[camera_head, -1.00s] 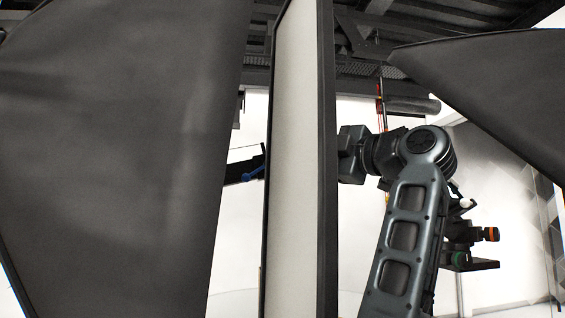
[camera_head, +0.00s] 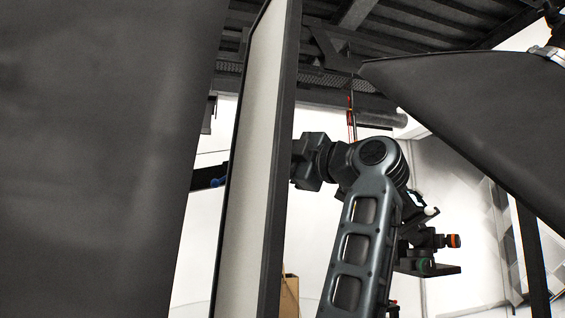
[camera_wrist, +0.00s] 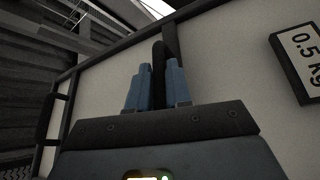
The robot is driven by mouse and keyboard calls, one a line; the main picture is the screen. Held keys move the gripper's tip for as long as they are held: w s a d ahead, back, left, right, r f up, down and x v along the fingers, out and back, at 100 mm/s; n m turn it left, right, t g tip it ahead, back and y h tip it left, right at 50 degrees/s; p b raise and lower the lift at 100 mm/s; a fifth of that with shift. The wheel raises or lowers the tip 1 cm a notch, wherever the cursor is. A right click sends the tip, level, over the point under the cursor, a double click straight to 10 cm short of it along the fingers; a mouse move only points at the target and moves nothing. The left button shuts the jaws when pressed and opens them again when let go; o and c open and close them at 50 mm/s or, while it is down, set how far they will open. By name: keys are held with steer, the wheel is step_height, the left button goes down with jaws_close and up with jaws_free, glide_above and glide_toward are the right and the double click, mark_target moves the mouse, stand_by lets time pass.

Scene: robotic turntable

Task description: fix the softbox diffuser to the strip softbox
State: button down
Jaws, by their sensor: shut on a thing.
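The softbox diffuser (camera_head: 252,105) is a tall, pale panel in a black frame, seen at a steep angle in the middle of the head view. In the wrist view, the panel (camera_wrist: 225,65) fills much of the picture, with a "0.5 kg" label. My gripper (camera_wrist: 159,72) has blue fingers shut on a black bar or handle on the panel. In the head view, the panel hides my fingers. A large dark softbox side (camera_head: 90,150) fills the left, and another dark softbox (camera_head: 480,115) reaches in from the right. I cannot tell which is the strip softbox.
A metal ceiling truss (camera_head: 330,45) runs overhead. A dark upright post (camera_head: 533,260) stands at the right. A small tan object (camera_head: 290,295) shows low behind the panel. The pale wall behind is partly clear.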

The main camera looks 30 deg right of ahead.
steer(key=w+a+r+p, duration=0.1)
steer(key=a, duration=1.2)
steer(key=shift+w+r, duration=0.25)
steer(key=shift+w, duration=0.15)
stand_by(0.7)
steer(key=shift+w+a+r, duration=0.1)
steer(key=shift+a, duration=0.75)
stand_by(2.1)
steer(key=c, duration=1.2)
jaws_free()
steer(key=shift+o, duration=1.2)
steer(key=shift+d, duration=0.1)
steer(key=b+v, duration=0.1)
steer(key=v, duration=0.6)
steer(key=shift+s+b, duration=0.35)
